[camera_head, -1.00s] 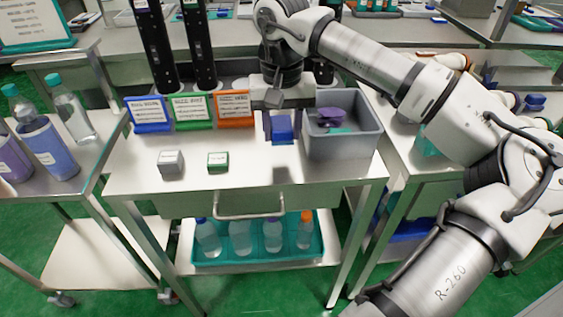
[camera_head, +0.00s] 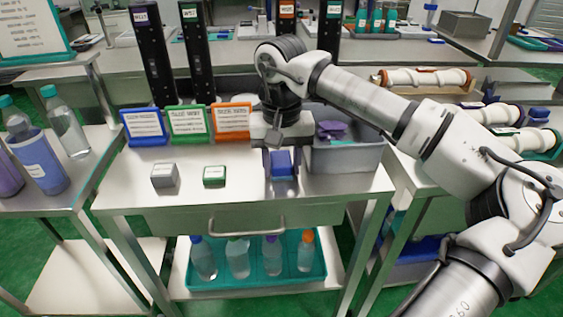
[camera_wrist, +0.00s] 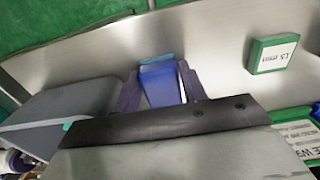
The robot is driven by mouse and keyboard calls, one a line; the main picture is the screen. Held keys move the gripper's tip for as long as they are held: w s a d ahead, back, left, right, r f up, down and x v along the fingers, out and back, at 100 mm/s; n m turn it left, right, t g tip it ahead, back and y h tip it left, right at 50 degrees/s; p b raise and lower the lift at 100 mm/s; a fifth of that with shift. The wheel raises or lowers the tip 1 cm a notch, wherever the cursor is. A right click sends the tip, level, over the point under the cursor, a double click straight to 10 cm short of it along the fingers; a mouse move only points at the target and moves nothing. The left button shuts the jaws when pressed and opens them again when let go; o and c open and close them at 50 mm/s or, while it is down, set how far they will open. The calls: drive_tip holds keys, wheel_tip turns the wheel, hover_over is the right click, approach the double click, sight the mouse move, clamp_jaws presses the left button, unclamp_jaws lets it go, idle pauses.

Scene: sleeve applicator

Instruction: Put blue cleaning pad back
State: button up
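The blue pad (camera_head: 282,162) is a small block between the two fingers of my gripper (camera_head: 282,172). In the wrist view the pad (camera_wrist: 161,84) shows a lighter blue far end, with the purple-grey fingers of my gripper (camera_wrist: 160,90) along both its sides; they look shut on it. My gripper points down over the right part of the steel cart top (camera_head: 240,193), low above it; whether the pad touches the top is unclear. A grey bin (camera_head: 345,160) stands just right of my gripper and holds a purple piece (camera_head: 331,130) and something teal.
A grey block (camera_head: 165,177) and a green block (camera_head: 214,177) sit left of my gripper. Blue, green and orange framed signs (camera_head: 188,122) stand behind them. The front strip of the cart top is clear. Bottles stand in a teal tray (camera_head: 256,283) below.

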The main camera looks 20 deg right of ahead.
sight(282, 162)
drive_tip(key=o, duration=0.4)
wheel_tip(282, 162, up, 12)
drive_tip(key=shift+r+p, duration=0.2)
drive_tip(key=shift+p, duration=0.25)
